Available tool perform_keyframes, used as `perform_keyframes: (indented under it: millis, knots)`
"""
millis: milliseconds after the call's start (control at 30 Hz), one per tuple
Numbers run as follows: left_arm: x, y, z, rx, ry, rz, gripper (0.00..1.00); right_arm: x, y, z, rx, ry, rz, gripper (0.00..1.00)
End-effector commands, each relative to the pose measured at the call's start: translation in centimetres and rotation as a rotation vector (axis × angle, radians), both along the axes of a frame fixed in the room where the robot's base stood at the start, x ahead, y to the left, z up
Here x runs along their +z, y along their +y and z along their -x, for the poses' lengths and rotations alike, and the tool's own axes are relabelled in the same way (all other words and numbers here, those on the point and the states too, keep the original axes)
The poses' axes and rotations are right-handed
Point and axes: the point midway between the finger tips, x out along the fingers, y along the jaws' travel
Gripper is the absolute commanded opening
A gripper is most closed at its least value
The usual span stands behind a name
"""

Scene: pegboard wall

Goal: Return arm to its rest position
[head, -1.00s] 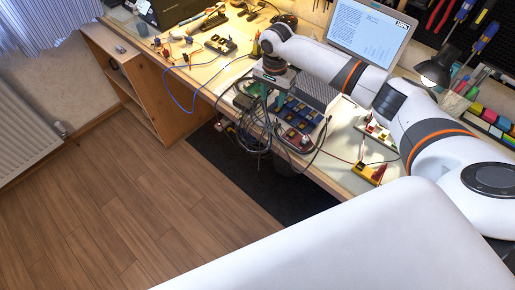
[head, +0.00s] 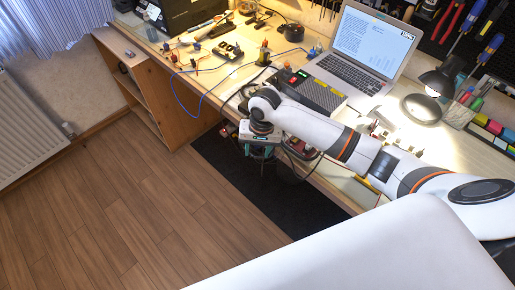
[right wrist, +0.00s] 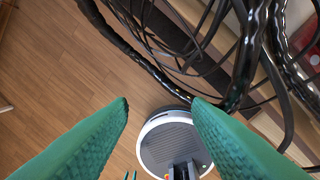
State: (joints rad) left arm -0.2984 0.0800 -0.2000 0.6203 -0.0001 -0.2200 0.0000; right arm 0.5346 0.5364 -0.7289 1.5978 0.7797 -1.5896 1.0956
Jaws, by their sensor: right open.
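My right arm (head: 325,132) reaches left along the front of the workbench. Its gripper (head: 262,152) hangs pointing down at the bench's front edge, partly hidden by its own wrist. In the right wrist view the green fingers (right wrist: 161,106) are wide apart, with nothing between their tips. The floor and a round white-rimmed grey thing (right wrist: 172,145), probably my base, lie below. My left gripper does not show in the head view.
Black cables (right wrist: 190,50) hang close beyond the right fingers. The workbench (head: 205,85) carries a laptop (head: 365,45), a grey device with lit displays (head: 315,92), a lamp (head: 440,78) and a blue wire. A wooden shelf (head: 135,85) stands left. The wooden floor (head: 130,210) is clear.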

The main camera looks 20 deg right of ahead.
Motion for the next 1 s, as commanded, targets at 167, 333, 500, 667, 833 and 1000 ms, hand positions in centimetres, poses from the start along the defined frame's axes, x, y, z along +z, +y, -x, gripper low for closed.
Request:
perform_keyframes:
  millis: [167, 333, 500, 667, 833, 1000]
  knots:
    - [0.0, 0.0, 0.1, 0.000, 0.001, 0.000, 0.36, 0.0, 0.1, 0.1, 0.003, -0.001, -0.001, 0.45]
    - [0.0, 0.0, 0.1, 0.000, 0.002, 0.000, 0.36, 0.0, 0.1, 0.1, 0.002, 0.001, 0.000, 0.45]
    - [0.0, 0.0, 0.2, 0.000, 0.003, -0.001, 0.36, 0.0, 0.1, 0.1, 0.002, 0.000, -0.001, 0.45]
    - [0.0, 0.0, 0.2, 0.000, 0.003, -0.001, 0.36, -0.9, 1.9, 2.0, 0.085, -0.015, -0.026, 0.45]
    - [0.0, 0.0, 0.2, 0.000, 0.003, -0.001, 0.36, -1.9, 5.8, 7.8, 0.312, -0.108, -0.086, 0.45]
    - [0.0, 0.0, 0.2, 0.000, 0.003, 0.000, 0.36, -1.1, 6.3, 13.3, 0.472, -0.233, -0.079, 0.45]
